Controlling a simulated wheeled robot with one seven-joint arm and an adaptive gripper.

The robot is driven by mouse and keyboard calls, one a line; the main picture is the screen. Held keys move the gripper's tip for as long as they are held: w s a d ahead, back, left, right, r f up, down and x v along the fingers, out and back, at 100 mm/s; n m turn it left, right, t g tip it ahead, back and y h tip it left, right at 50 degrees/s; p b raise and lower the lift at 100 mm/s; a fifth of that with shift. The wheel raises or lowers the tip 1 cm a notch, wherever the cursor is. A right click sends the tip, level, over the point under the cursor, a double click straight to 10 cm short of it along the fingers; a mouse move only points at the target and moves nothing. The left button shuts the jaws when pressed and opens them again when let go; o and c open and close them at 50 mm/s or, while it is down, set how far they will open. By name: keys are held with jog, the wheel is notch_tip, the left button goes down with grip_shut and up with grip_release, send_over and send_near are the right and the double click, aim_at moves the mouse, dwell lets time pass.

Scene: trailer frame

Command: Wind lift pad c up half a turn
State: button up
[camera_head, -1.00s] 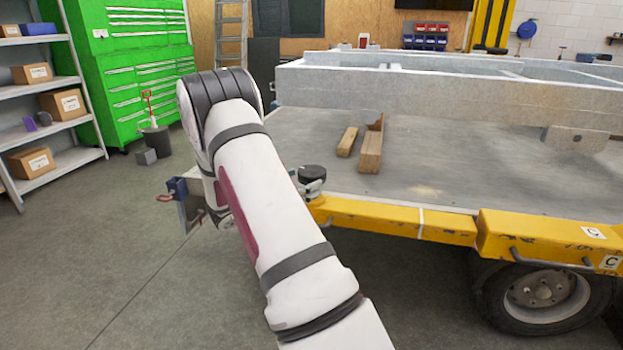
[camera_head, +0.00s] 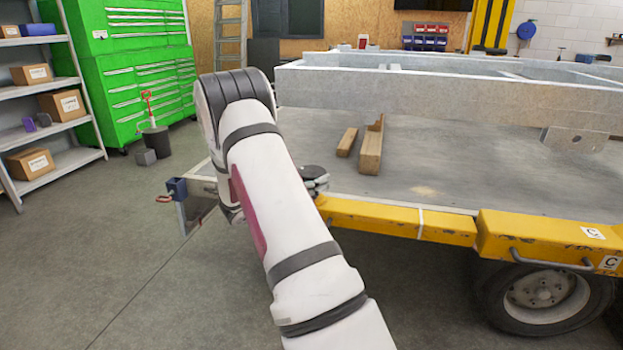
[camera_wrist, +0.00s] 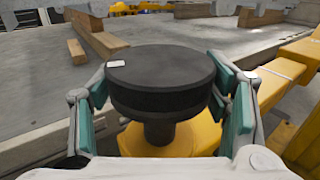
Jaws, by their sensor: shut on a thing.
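Lift pad c is a round black pad on a dark stem; in the wrist view the pad (camera_wrist: 160,75) stands upright in the middle, with a small white label on its top. The stem goes down into a yellow bracket (camera_wrist: 190,138). My gripper (camera_wrist: 163,90) has its teal-padded fingers on either side of the pad, closed on its rim. In the head view the pad (camera_head: 312,172) shows just past my forearm at the corner of the yellow beam, and my arm hides most of the gripper.
The trailer deck (camera_head: 440,160) carries two wooden blocks (camera_head: 370,150) behind the pad. A grey metal frame (camera_head: 440,95) is above the deck. A yellow side beam (camera_head: 385,218) runs right towards a wheel (camera_head: 540,295). A blue clamp (camera_head: 177,188) is at the left corner.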

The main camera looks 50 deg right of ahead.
jog(key=n+t+p, duration=0.2)
jog(key=t, duration=0.1)
jog(key=t+p, duration=0.1)
jog(key=shift+s+r+n, duration=0.1)
jog(key=shift+r+n, duration=0.15)
jog(key=shift+n, duration=0.15)
jog(key=shift+n+t+p, duration=0.5)
jog(key=shift+t+p, duration=0.4)
jog(key=shift+f+t, duration=0.15)
jog(key=shift+t, duration=0.25)
jog(key=shift+n, duration=0.3)
jog(key=o, duration=1.2)
jog(key=shift+f, duration=0.1)
jog(key=a, duration=0.4)
jog(key=s+a, duration=0.1)
jog(key=a, duration=0.7)
jog(key=shift+s, duration=0.3)
